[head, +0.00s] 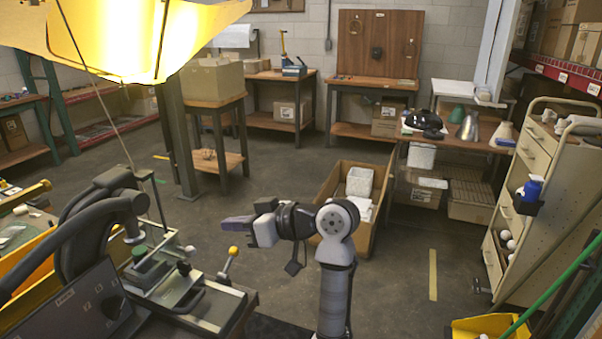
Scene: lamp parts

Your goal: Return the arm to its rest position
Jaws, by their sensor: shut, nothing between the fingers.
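My gripper (238,225) is at the left end of my raised arm, near the middle of the head view. It points left, is shut and holds nothing. It is in the air to the right of the bench machine, and looks apart from it. My arm rises from the bottom edge and bends left at a rounded grey joint. Lamp parts stand on the far right bench: a green shade (457,114), a grey metal shade (469,127) and a pale cone (504,133).
A bench machine with levers (190,290) fills the lower left. A glowing yellow lampshade (130,35) hangs at upper left. A cardboard box (340,180) stands on the floor behind my arm. A beige cart (545,190) is at right. Floor between box and cart is clear.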

